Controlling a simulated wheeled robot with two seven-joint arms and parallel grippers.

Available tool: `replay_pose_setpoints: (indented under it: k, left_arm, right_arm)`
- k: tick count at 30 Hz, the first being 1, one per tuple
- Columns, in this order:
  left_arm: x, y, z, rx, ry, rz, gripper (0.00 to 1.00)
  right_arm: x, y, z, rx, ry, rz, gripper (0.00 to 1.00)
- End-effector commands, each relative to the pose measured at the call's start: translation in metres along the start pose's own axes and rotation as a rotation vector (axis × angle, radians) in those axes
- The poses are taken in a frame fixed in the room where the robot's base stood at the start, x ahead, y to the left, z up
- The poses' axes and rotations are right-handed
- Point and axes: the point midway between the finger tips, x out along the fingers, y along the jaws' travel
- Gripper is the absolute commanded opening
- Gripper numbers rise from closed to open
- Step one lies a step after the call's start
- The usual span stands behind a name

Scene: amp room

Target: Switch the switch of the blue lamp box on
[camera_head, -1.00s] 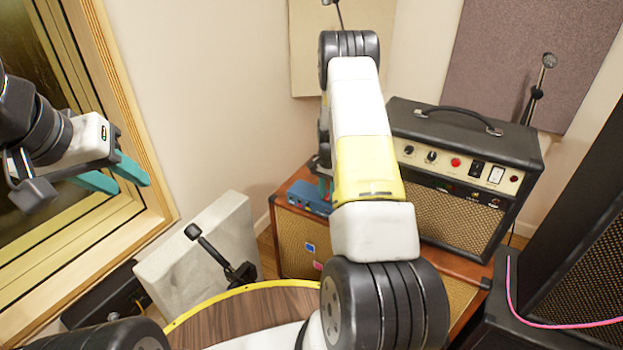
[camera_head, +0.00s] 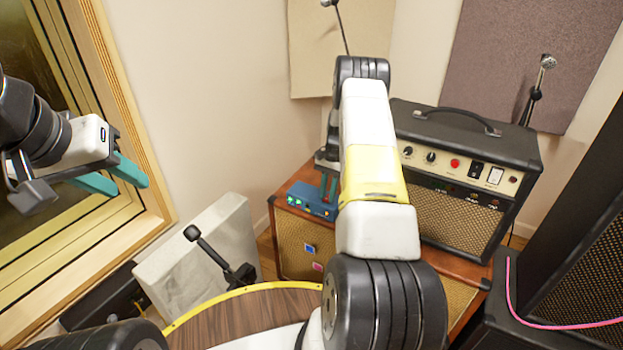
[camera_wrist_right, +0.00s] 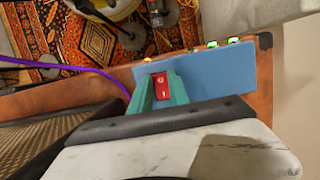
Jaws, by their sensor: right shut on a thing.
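The blue lamp box (camera_head: 305,198) sits on the wooden cabinet, left of the black amplifier. Green lights glow on its front edge. In the right wrist view the blue box (camera_wrist_right: 215,83) has a red switch (camera_wrist_right: 162,84) on its top, with green and orange lights along its edge. My right gripper (camera_head: 329,184) is down at the box, and its teal fingers (camera_wrist_right: 160,90) are shut on the red switch, one on each side. My right arm hides part of the box's surroundings in the head view. My left gripper (camera_head: 131,184) is open and empty in front of the window.
The black amplifier (camera_head: 458,222) with knobs and a handle stands on the wooden cabinet (camera_head: 292,243). A pink cable (camera_head: 560,324) runs over a dark speaker at the right. A purple cable (camera_wrist_right: 60,64) shows beside the cabinet. A pale panel (camera_head: 207,243) leans at lower left.

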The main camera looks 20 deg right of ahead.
Motion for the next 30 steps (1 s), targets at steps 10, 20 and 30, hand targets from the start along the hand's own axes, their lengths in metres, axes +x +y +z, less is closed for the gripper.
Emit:
replay_pose_setpoints:
  k: [10,20,30]
  left_arm:
    - [0.000,0.000,0.000,0.000,0.000,0.000,0.36]
    - [0.000,0.000,0.000,0.000,0.000,0.000,0.36]
    - [0.000,0.000,0.000,0.000,0.000,0.000,0.36]
  right_arm:
    - [0.000,0.000,0.000,0.000,0.000,0.000,0.44]
    - [-0.013,-0.001,-0.001,0.000,0.004,-0.001,0.44]
    - [-0.067,-0.001,0.000,-0.001,0.003,-0.001,0.44]
